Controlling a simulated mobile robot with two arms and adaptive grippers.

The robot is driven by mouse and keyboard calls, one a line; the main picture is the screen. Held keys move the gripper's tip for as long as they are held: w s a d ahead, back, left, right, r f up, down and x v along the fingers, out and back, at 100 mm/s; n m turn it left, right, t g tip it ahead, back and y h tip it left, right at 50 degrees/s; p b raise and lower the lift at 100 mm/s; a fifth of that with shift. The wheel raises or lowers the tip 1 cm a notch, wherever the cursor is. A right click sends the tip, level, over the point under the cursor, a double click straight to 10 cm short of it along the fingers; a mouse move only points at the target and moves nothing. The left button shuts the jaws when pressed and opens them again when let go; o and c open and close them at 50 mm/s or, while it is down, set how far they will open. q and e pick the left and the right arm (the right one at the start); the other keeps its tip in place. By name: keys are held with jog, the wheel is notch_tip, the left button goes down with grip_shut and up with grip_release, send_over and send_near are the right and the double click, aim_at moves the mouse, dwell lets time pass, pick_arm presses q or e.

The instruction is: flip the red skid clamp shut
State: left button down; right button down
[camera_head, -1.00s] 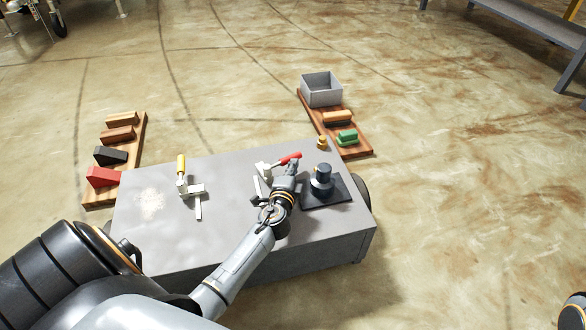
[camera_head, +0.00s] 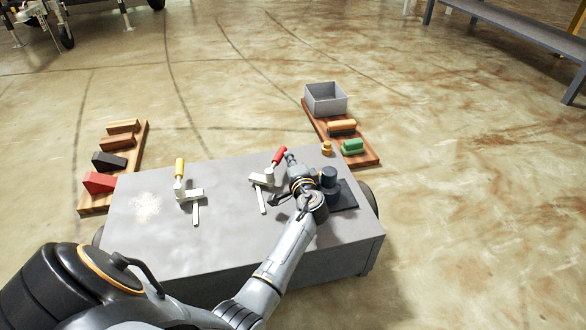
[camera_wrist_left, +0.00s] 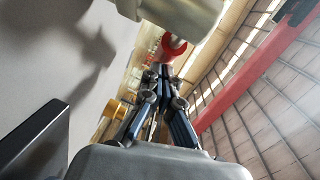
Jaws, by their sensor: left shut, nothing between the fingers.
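The red-handled clamp has a pale metal body (camera_head: 262,180) on the grey bench top. Its red handle (camera_head: 279,156) slants up and to the right, toward the bench's far edge. My left gripper (camera_head: 289,153) is shut and empty, with its tips close beside the right side of the red handle. Touching or slightly apart, I cannot tell. In the left wrist view, the narrow shut fingers (camera_wrist_left: 163,72) point at a round red end (camera_wrist_left: 172,47), just below a pale blurred block. My right gripper is not in view.
A yellow-handled clamp (camera_head: 180,168) stands to the left on the bench (camera_head: 150,240). A dark knobbed fixture (camera_head: 329,176) is close to my left wrist on the right. Wooden boards with coloured blocks lie at both sides; a grey bin (camera_head: 325,98) stands behind.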

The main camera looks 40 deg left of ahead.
aim_at(279, 158)
pick_arm(q)
jog(key=shift+a, duration=1.05)
jog(key=shift+s+a, duration=0.15)
jog(key=shift+a, duration=0.75)
jog(key=shift+s+a+p, duration=0.1)
jog(key=shift+p, duration=0.2)
dwell(0.3)
jog(key=v, duration=0.7)
jog(key=shift+s+d, duration=0.15)
jog(key=shift+d, duration=0.05)
